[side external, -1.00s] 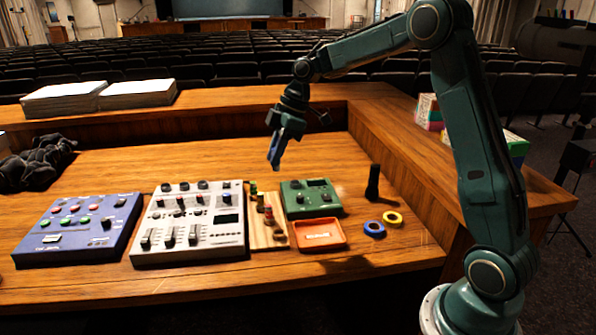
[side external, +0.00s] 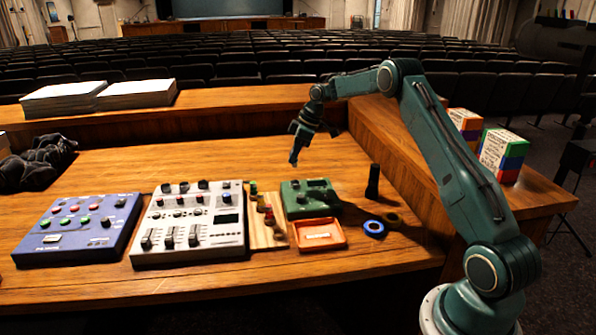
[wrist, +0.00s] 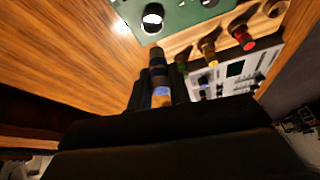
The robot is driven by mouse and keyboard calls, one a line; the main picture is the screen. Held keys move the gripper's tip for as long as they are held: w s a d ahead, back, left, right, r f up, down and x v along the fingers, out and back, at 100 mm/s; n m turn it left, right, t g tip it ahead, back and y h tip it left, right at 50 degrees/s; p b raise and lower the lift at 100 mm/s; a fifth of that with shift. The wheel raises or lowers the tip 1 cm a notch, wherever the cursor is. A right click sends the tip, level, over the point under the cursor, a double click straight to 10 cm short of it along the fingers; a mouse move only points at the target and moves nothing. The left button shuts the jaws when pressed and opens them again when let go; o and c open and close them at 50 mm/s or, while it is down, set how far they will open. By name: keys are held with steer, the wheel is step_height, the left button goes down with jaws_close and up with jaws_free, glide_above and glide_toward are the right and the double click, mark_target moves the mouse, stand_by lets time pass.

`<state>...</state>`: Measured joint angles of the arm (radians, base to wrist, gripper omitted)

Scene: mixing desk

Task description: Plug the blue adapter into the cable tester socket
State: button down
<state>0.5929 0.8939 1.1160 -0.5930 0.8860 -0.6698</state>
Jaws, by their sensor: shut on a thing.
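My gripper (side external: 299,144) is shut on the blue adapter and holds it in the air behind the green box. In the wrist view the adapter (wrist: 159,78) is a dark cylinder with a blue band near the jaws, its far end pointing toward the green box; the dark jaws (wrist: 150,98) hide part of it. The green box (side external: 310,198), apparently the cable tester, stands on the desk with dark knobs or sockets on top. It also shows at the top of the wrist view (wrist: 185,10), with one round, light-rimmed fitting near the adapter's end. The adapter is apart from the box.
A wooden rack (side external: 258,236) with red, yellow and green-topped plugs stands left of the green box, beside a grey mixer (side external: 190,244). An orange tray (side external: 318,246) lies in front. A black cylinder (side external: 373,182) and tape rings (side external: 374,229) are at right.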

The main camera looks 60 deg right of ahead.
steer(key=shift+d+f, duration=0.15)
steer(key=shift+f, duration=0.1)
steer(key=shift+f, duration=2.7)
steer(key=shift+f, duration=0.65)
steer(key=c, duration=1.6)
jaws_free()
steer(key=shift+r, duration=0.1)
steer(key=shift+v, duration=5.4)
steer(key=shift+s, duration=0.1)
